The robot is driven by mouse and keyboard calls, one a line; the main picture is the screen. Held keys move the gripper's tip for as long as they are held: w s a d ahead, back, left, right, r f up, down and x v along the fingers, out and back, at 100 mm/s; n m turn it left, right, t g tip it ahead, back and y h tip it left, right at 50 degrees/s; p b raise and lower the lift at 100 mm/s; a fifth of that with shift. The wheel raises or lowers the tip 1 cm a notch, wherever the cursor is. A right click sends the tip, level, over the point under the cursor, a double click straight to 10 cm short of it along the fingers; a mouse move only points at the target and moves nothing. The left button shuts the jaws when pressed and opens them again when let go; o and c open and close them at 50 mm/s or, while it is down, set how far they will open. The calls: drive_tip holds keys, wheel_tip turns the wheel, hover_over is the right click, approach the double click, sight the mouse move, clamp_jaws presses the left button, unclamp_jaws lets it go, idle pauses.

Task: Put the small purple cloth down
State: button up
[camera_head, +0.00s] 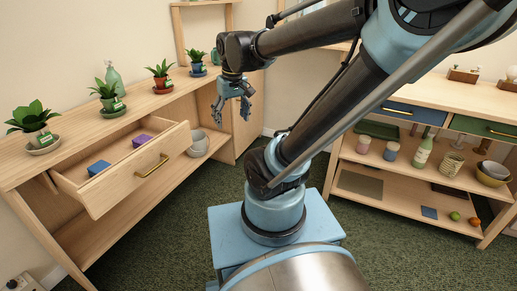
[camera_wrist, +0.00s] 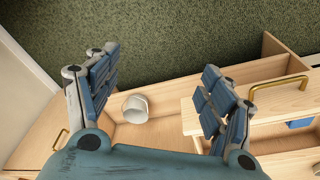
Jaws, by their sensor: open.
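A small purple cloth (camera_head: 142,140) lies folded in the open drawer (camera_head: 172,143) of the long wooden cabinet at left, near the drawer's back right in the head view. My gripper (camera_head: 232,112) is raised above the right end of that cabinet, to the right of the cloth and apart from it. In the wrist view my gripper (camera_wrist: 160,78) has its fingers spread wide with nothing between them. The purple cloth is not visible in the wrist view.
A blue folded item (camera_head: 98,168) also lies in the drawer. Several potted plants, including one in a red pot (camera_head: 162,83), line the cabinet top. Shelves (camera_head: 390,168) with various items stand at right.

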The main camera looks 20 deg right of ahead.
drive_tip(key=s+d+f+m, duration=0.3)
drive_tip(key=s+d+f, duration=0.4)
drive_tip(key=s+f, duration=0.1)
drive_tip(key=shift+s+d+f+h, duration=0.2)
drive_tip(key=shift+s+d+h, duration=0.1)
drive_tip(key=shift+s, duration=0.35)
drive_tip(key=shift+w+f, duration=0.2)
drive_tip(key=shift+w, duration=0.25)
drive_tip(key=shift+c, duration=0.6)
